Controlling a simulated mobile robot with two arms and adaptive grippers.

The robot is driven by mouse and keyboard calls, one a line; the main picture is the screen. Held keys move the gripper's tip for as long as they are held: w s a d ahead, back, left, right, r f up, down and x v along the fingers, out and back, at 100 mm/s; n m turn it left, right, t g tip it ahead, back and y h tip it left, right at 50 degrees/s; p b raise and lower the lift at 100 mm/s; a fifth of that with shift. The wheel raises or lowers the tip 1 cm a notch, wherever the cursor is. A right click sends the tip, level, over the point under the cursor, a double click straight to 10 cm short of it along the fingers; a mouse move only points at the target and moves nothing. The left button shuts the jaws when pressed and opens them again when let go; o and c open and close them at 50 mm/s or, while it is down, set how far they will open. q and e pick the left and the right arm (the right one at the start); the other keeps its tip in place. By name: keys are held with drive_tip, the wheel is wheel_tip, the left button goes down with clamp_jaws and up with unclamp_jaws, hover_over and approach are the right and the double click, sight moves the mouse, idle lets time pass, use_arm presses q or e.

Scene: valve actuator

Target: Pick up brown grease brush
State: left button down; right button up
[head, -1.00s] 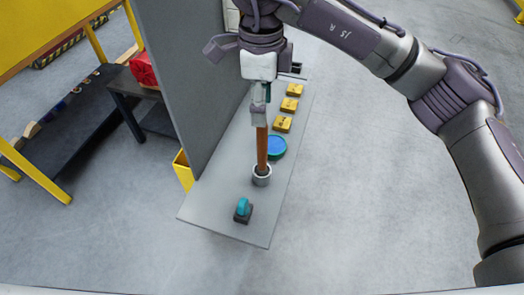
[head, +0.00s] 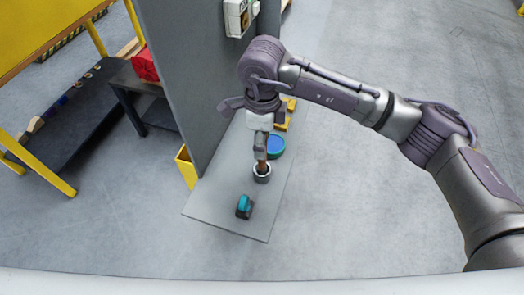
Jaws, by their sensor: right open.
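The brown grease brush (head: 263,166) stands upright in a small grey cup (head: 262,177) on the grey shelf plate. Only a short piece of its brown handle shows, just above the cup. My right gripper (head: 261,154) points down over the cup, with its open fingers low at the brush handle. The fingers hide most of the handle, and I cannot tell whether they touch it. My left gripper is out of view.
A blue round tin (head: 276,146) stands right behind the cup. A teal-and-black item (head: 244,206) lies nearer the front edge. Yellow blocks (head: 283,122) sit farther back. A grey upright panel (head: 190,70) borders the shelf plate (head: 215,205) on the left.

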clamp_jaws()
drive_tip(key=shift+r, duration=0.15)
